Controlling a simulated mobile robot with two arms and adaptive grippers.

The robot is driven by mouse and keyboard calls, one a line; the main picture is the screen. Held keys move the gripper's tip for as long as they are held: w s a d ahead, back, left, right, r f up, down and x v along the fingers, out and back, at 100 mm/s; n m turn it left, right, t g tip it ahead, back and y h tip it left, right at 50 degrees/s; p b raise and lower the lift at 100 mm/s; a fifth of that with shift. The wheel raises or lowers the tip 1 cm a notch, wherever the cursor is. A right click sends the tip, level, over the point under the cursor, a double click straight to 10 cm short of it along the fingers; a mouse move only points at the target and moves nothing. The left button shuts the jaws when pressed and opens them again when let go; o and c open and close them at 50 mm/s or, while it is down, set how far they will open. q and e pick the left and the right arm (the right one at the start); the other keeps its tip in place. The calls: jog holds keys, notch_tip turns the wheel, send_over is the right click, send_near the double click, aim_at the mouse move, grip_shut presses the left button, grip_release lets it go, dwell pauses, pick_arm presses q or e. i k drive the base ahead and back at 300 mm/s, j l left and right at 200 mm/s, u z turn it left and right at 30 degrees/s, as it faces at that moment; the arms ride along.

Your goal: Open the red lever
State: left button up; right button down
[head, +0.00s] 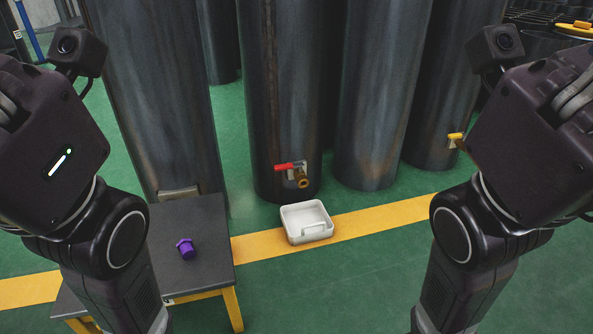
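The red lever (284,167) sits near the foot of the middle dark cylinder (285,90). It lies roughly level, pointing left from a brass valve spout (301,178). Both of my arms are raised at the left and right sides of the head view, well apart from the lever. Neither gripper's fingers show in the frame, so their state is hidden.
A white tray (307,237) lies on the floor below the valve. A dark stool (215,262) with yellow legs, bearing a purple cap-like piece (186,248), stands at left. Another cylinder at right has a yellow lever (456,136). Green floor in front is clear.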

aim_at(285, 166)
jog(key=i+l+u, duration=0.1)
jog(key=i+l, duration=0.2)
jog(key=i+l+u, duration=0.15)
jog(key=i+l, duration=0.15)
jog(key=i+l+u, duration=0.1)
jog(key=i+l, duration=0.15)
jog(key=l, duration=0.25)
jog(key=i+l+u, duration=0.1)
jog(key=i+l, duration=0.15)
jog(key=l, duration=0.2)
jog(key=i+l+u, duration=0.1)
jog(key=i+l, duration=0.15)
jog(key=l, duration=0.2)
